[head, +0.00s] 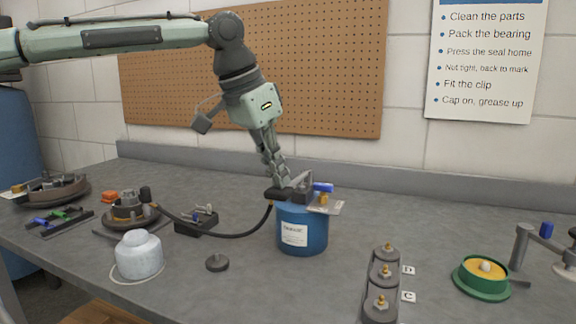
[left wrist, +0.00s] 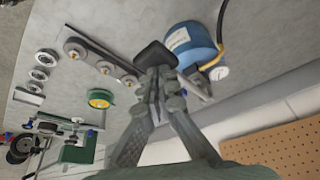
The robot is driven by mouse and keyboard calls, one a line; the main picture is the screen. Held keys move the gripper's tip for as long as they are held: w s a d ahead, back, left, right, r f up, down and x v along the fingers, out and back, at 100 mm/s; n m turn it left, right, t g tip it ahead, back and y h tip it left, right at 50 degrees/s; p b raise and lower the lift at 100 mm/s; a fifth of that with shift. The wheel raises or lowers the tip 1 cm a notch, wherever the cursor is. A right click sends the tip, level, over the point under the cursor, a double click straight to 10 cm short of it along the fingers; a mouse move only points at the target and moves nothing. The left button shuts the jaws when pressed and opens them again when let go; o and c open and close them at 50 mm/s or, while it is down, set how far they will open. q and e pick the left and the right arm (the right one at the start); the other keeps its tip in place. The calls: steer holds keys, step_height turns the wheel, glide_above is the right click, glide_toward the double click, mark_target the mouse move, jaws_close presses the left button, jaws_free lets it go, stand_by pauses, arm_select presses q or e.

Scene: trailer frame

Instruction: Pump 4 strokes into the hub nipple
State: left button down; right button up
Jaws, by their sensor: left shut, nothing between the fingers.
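The blue grease pump (head: 303,232) stands on the bench with a white label on its front. Its black handle (head: 280,193) sticks out at the top left; the pump also shows in the left wrist view (left wrist: 188,44). A black hose (head: 225,236) runs from the pump to a dark coupler (head: 146,194) beside the hub (head: 127,212). I cannot tell whether the coupler sits on the nipple, which is hidden. My left gripper (head: 281,183) is shut and empty, pointing down with its fingertips at the handle. In the left wrist view a dark pad (left wrist: 155,54) is at the fingertips.
A white jar (head: 138,256) and small dark knob (head: 217,263) stand in front. A block with brass-topped parts (head: 382,285) and a green dish (head: 482,276) are at right. A small black rack (head: 196,221) lies behind the hose. The pegboard wall (head: 300,70) is behind.

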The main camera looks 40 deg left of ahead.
arm_select(q)
steer(key=shift+f, duration=0.65)
